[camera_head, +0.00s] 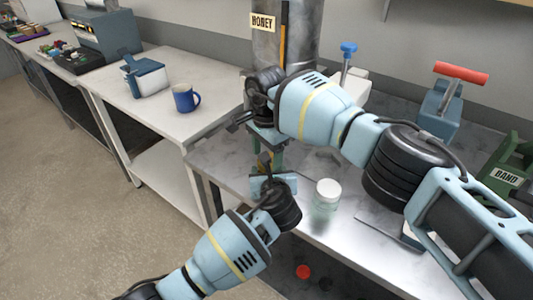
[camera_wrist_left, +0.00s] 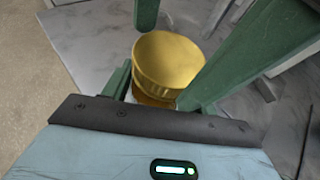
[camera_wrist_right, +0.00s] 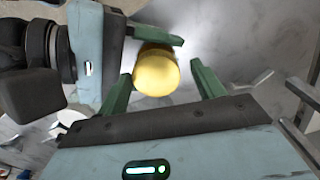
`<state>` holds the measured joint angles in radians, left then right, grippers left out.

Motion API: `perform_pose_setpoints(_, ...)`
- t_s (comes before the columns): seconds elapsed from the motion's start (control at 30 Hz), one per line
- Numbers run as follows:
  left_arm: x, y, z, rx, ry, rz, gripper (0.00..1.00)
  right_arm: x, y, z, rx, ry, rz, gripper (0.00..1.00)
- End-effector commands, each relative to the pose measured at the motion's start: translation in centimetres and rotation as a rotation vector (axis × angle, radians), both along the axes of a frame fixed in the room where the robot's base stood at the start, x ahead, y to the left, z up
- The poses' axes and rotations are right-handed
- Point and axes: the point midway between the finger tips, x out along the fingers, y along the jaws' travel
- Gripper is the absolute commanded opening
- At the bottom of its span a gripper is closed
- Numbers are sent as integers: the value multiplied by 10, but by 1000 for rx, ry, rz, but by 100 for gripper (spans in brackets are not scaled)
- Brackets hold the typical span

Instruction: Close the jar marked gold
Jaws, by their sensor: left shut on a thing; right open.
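The gold lid (camera_wrist_left: 168,62) sits on top of a jar, whose amber side (camera_wrist_left: 150,100) shows just below it in the left wrist view. My left gripper (camera_head: 266,183) is shut on the jar, low around its body. My right gripper (camera_head: 264,150) is above it, pointing down and open. In the right wrist view the lid (camera_wrist_right: 155,72) lies between the right fingers (camera_wrist_right: 160,78), with a gap at the right finger. How tightly the lid is seated cannot be told.
A clear jar with a white lid (camera_head: 327,190) stands on the bench to the right. A honey tank (camera_head: 284,50) stands behind. A red-handled press (camera_head: 440,105) and a green band device (camera_head: 505,175) are at the right.

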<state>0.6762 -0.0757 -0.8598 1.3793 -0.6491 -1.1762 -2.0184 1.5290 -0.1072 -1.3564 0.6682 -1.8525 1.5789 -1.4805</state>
Motion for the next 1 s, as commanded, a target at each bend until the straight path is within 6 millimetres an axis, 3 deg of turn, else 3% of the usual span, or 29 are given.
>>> perform_pose_setpoints(0.23, 3, 5, 1, 4, -3, 11, 0, -1, -3, 5, -7, 5, -2, 74)
perform_pose_setpoints(0.6, 2, 5, -1, 4, 2, 10, 0, 0, -2, 45, -4, 4, -1, 74)
perform_pose_setpoints(1.0, 1, 2, 0, 2, 0, 5, 0, 0, -1, 51, -3, 2, 41, 70)
